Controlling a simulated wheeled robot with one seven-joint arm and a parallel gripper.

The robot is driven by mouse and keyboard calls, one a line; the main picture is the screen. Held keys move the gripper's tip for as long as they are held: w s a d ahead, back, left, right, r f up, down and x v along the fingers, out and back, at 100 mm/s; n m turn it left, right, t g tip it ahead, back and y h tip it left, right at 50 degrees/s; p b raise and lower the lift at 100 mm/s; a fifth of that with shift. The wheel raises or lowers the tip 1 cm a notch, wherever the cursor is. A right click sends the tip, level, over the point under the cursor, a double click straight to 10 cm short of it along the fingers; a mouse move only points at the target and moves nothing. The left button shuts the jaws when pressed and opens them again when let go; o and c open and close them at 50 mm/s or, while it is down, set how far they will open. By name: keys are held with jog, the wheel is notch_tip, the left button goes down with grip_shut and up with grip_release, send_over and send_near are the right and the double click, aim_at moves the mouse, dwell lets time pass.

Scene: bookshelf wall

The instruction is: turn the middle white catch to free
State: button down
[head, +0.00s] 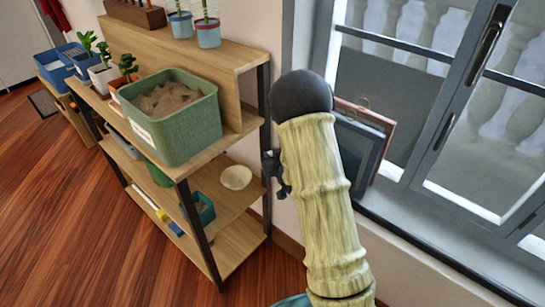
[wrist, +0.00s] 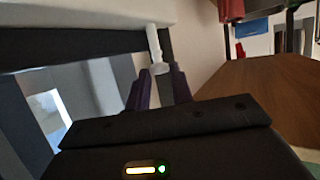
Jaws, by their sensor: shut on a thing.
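A slim white catch (wrist: 153,42) shows in the wrist view, hanging below a pale surface at the top. Its lower end is between the two dark fingers of my gripper (wrist: 160,71). The fingers are shut on it. Only this one white catch shows, and I cannot tell from the frames that it is the middle one. In the head view my pale-sleeved arm covers the area by the wall, and the catch is hidden there.
In the head view a wooden shelf unit (head: 230,207) stands left of my arm, with a green bin of soil (head: 185,132) on it. Framed pictures (head: 357,150) lean by the window (head: 450,100) on the right. Wooden floor (head: 60,220) lies clear at lower left.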

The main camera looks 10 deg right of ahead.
dwell(0.3)
jog(key=c, duration=1.3)
grip_release()
jog(key=shift+d+r, duration=0.1)
